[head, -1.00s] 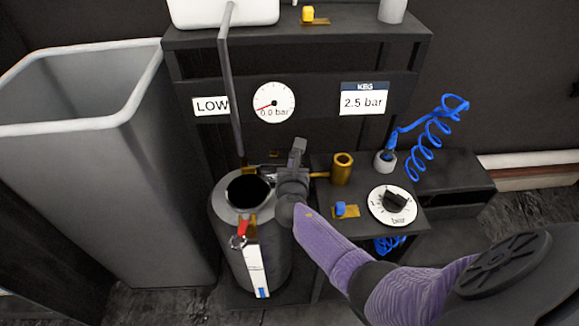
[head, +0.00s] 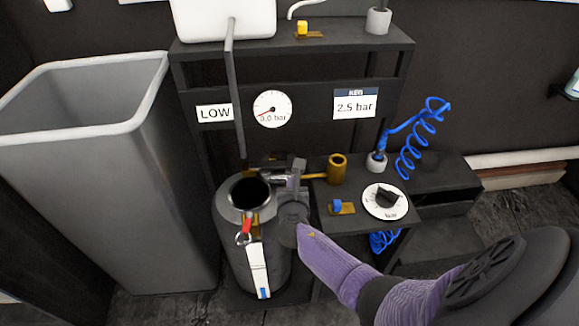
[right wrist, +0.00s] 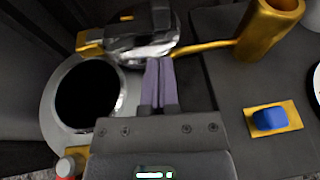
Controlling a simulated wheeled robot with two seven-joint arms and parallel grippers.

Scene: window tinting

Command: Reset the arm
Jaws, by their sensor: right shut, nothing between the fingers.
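My right gripper (head: 297,172) is beside the open top of the grey keg (head: 232,240), to the right of its dark mouth. In the right wrist view the two purple-grey fingers (right wrist: 158,84) are together with nothing between them. Their tips are close to a shiny metal fitting (right wrist: 140,35) with brass parts; I cannot tell if they touch it. The keg's mouth (right wrist: 86,98) lies to the left of the fingers there. My left gripper is not in view.
A brass cup (head: 337,167), a blue switch (head: 337,206) and a dial (head: 385,201) sit on the bench right of the keg. A large grey bin (head: 150,200) stands left. A gauge (head: 272,108) and a blue coiled hose (head: 412,150) are behind.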

